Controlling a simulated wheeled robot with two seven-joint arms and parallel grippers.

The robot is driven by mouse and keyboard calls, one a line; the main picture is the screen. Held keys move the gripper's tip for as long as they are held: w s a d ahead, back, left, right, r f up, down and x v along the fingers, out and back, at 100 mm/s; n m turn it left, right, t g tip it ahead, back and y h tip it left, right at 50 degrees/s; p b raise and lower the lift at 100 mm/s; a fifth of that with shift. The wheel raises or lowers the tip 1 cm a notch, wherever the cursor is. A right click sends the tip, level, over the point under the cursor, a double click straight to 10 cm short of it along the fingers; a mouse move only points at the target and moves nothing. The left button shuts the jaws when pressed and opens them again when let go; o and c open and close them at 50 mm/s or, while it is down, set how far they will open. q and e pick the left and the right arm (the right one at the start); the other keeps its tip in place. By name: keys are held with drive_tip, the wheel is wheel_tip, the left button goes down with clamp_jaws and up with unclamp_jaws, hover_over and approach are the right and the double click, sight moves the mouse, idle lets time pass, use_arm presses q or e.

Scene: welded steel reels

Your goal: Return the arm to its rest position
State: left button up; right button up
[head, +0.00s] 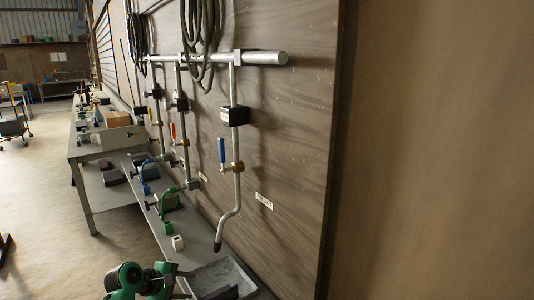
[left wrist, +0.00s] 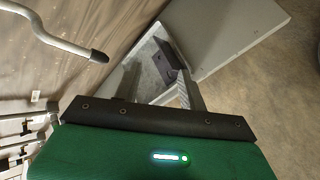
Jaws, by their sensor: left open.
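My left arm, green and black, shows at the bottom of the head view. Its gripper (head: 186,285) is low beside a grey metal tray (head: 246,270). In the left wrist view the two fingers of my left gripper (left wrist: 160,85) stand apart with nothing held between them. Beyond them is the tray (left wrist: 147,62) with a dark block (left wrist: 168,55) inside. The block also shows in the head view (head: 225,293). My right gripper is in neither view.
A bent pipe (head: 237,190) with a black tip hangs from the wall panel just above the tray. A blue-handled valve (head: 222,152) is on it. A bench (head: 95,150) with boxes runs along the wall. Open floor (head: 50,200) lies at left.

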use_arm(q)
drive_tip(key=s+d+f+m+g+y, duration=0.15)
drive_tip(key=s+f+m, duration=0.3)
drive_tip(key=s, duration=0.55)
drive_tip(key=s+f+m+g+y, duration=0.1)
drive_tip(key=s+f+m+y, duration=0.15)
drive_tip(key=s+f, duration=0.5)
drive_tip(key=s+r+m+y, duration=0.2)
drive_tip(key=s+m, duration=0.3)
drive_tip(key=s, duration=0.7)
drive_tip(key=s+r+m+y, duration=0.15)
drive_tip(key=s+m, duration=0.25)
drive_tip(key=s, duration=0.8)
wheel_tip(320, 180, down, 32)
drive_tip(key=g, duration=0.2)
drive_tip(key=s+a+f, duration=0.2)
drive_tip(key=s+f, duration=0.7)
drive_tip(key=f, duration=0.1)
drive_tip(key=s+a+f+g+b, duration=0.1)
drive_tip(key=s+a+f, duration=0.1)
drive_tip(key=s+f, duration=0.8)
drive_tip(key=shift+s+m, duration=0.2)
drive_tip(key=shift+m, duration=0.1)
